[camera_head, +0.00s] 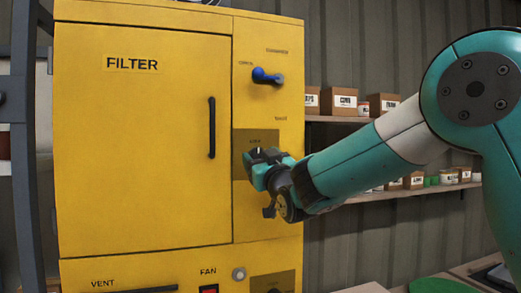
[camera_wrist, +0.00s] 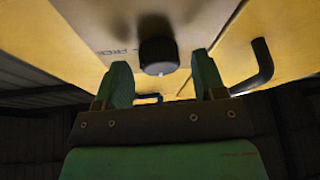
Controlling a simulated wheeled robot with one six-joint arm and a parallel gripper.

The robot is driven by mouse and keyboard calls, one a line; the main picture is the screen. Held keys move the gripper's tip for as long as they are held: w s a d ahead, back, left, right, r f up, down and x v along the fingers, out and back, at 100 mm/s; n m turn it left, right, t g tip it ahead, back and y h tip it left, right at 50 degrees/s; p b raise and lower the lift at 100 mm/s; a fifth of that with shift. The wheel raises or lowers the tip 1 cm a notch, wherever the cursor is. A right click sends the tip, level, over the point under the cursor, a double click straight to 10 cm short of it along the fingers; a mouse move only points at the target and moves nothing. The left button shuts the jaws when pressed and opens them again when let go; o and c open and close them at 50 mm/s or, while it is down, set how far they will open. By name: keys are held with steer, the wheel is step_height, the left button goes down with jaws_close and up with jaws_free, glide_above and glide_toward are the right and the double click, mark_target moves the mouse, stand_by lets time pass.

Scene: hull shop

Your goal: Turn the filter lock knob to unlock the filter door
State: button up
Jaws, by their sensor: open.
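The yellow filter door (camera_head: 140,150) is flush in its cabinet, with a black upright handle (camera_head: 212,128). In the wrist view a round black knob (camera_wrist: 158,56) stands out from the yellow panel. My open gripper (camera_wrist: 162,80) points at it, with one green finger on each side and a gap to both. The knob is at or just beyond the fingertips. The jaws hold nothing.
A blue lever (camera_head: 267,76) sticks out above my gripper. The door handle (camera_wrist: 262,66) is close to the right finger in the wrist view. A red fan switch (camera_head: 208,290) is low on the cabinet. Shelves with boxes (camera_head: 342,101) stand behind my arm.

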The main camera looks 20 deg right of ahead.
steer(key=shift+w, duration=0.1)
steer(key=c, duration=0.9)
